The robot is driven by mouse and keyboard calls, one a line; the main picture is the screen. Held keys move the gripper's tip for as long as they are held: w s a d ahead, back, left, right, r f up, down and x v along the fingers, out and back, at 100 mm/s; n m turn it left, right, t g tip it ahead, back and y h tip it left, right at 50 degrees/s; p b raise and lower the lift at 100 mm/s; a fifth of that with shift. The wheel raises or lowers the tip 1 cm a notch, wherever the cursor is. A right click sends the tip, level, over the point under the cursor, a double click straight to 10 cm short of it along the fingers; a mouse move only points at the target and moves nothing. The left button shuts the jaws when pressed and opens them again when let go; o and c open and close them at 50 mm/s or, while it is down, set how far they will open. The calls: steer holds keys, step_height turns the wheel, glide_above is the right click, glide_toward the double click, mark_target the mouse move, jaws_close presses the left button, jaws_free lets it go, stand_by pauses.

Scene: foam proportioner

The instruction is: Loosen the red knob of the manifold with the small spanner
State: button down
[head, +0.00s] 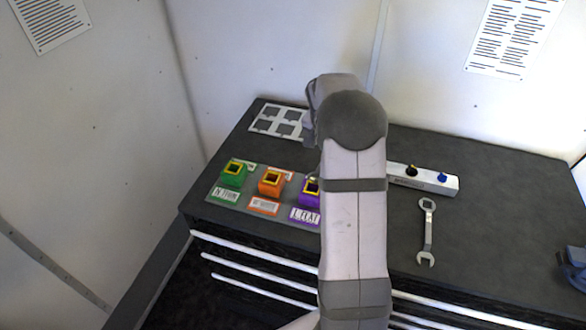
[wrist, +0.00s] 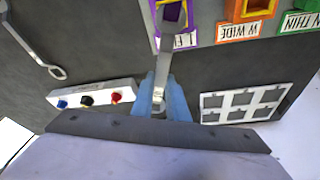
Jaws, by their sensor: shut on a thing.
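My gripper (wrist: 161,97) shows in the wrist view with its blue fingers shut on a grey spanner (wrist: 168,48). The spanner's shaft runs from between the fingers up across the purple holder; whether its far end is still inside the holder I cannot tell. In the head view my arm hides the gripper and this spanner. The white manifold (head: 433,183) lies on the bench right of my arm. The wrist view shows its red knob (wrist: 116,97) at the end nearest my gripper, apart from the spanner. My arm hides the red knob in the head view.
Another spanner (head: 428,232) lies on the bench before the manifold. Black (head: 411,171) and blue (head: 442,177) knobs share the manifold. Green (head: 233,174), orange (head: 270,183) and purple (head: 308,192) holders stand left of my arm. The bench's right side is mostly clear.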

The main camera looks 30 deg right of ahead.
steer(key=s+d+m+g, duration=0.1)
steer(key=s+d+m, duration=0.2)
steer(key=d, duration=0.7)
steer(key=shift+s+d+r+m, duration=0.2)
steer(key=shift+r+m, duration=0.25)
steer(key=shift+m, duration=0.55)
steer(key=shift+w+f, duration=0.1)
steer(key=shift+f, duration=0.05)
